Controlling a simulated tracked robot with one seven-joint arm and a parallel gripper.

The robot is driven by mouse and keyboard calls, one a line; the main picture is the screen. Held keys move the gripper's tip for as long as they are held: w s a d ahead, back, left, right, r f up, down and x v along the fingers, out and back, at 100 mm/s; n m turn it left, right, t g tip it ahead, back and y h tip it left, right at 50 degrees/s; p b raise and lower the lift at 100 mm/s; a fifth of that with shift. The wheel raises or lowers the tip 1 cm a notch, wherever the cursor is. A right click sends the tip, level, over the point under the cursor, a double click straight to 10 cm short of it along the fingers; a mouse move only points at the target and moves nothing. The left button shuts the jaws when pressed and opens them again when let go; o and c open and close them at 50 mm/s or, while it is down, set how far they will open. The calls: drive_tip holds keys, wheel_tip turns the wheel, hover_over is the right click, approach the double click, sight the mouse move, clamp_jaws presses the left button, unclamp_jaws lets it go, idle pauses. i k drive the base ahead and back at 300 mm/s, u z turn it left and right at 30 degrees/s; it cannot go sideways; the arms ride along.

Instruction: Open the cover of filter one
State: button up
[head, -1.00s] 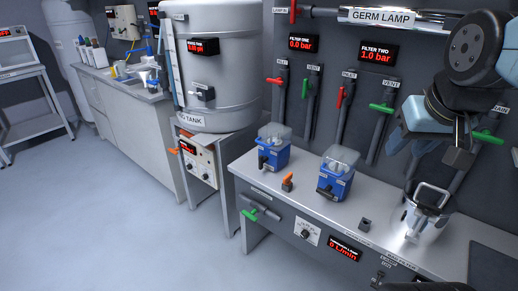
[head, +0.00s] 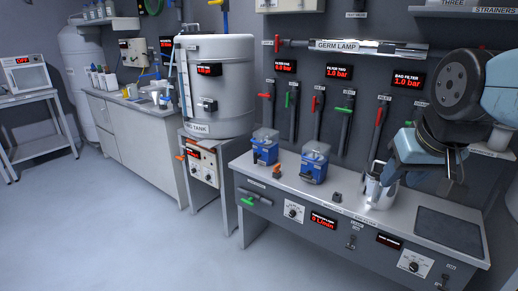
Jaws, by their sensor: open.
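Filter one is the left of two blue housings with clear tops (head: 265,147) on the bench, below the display marked filter one (head: 285,66), which seems to read 0.0 bar. Its cover looks shut, with a dark clamp handle on the front. The similar filter two (head: 314,165) stands to its right, under a display reading 1.0 bar. My gripper (head: 390,173) is open and empty. It hangs at the right, well apart from filter one, and overlaps the metal bag filter in the picture. Its fingertips are small and hard to make out.
The metal bag filter pot (head: 379,196) stands right of filter two. Red and green valve levers (head: 319,103) line the wall behind. A small orange-handled valve (head: 277,171) sits in front of filter one. The large tank (head: 219,85) is at left. The floor in front is clear.

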sight(264, 138)
drive_tip(key=u, duration=0.45)
drive_tip(key=i, duration=1.65)
drive_tip(key=z, duration=0.65)
drive_tip(key=i, duration=0.4)
drive_tip(key=z, duration=0.25)
drive_tip(key=k, duration=0.85)
drive_tip(key=z, duration=0.2)
drive_tip(key=i, duration=0.85)
drive_tip(key=u, duration=0.1)
